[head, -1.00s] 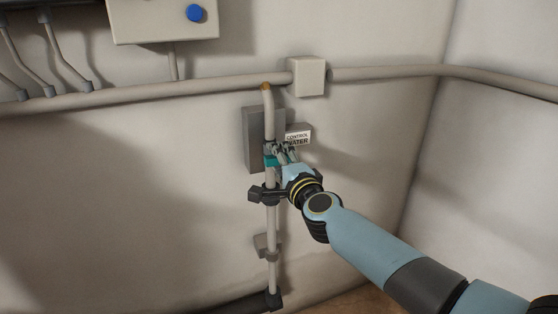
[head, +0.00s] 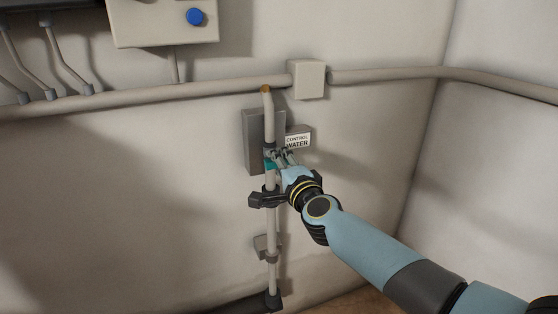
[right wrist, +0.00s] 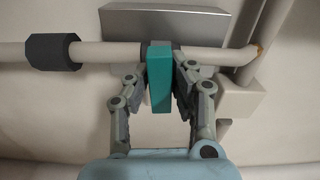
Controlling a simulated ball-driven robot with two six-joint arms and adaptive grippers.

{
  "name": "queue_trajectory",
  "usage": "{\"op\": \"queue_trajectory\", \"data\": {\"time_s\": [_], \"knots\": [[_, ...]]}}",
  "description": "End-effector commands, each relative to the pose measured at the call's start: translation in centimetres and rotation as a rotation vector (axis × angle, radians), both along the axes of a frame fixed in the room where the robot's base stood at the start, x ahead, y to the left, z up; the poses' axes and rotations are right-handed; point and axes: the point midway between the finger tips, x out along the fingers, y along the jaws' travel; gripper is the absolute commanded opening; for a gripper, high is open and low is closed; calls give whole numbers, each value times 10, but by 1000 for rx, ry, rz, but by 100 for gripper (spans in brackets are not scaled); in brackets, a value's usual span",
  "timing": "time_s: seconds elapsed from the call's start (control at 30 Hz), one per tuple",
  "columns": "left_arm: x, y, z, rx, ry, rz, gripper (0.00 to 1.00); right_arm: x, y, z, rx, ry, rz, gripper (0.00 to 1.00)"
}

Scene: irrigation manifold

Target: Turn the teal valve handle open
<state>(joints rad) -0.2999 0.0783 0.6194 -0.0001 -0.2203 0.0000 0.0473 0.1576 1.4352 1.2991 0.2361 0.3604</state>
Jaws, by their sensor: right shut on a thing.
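The teal valve handle (head: 269,165) sits on the vertical pipe, in front of a grey backing plate, and is partly hidden by my gripper in the head view. In the right wrist view the teal handle (right wrist: 160,85) is a flat bar standing out from the pipe. My right gripper (head: 278,157) is shut on it; in the right wrist view its fingers (right wrist: 160,70) lie on both sides of the bar. My left gripper is not in view.
The vertical pipe (head: 271,225) runs down the wall below the handle. A grey plate (head: 251,140) and a "CONTROL WATER" label (head: 298,141) are close by. A horizontal pipe (head: 190,88) and a junction box (head: 307,79) are above.

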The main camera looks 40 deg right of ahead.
Motion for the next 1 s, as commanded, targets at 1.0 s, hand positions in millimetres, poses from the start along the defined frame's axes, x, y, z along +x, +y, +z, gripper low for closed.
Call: {"op": "queue_trajectory", "data": {"time_s": [1.0], "knots": [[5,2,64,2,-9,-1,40,0,0,3,-888,214,1,0]]}}
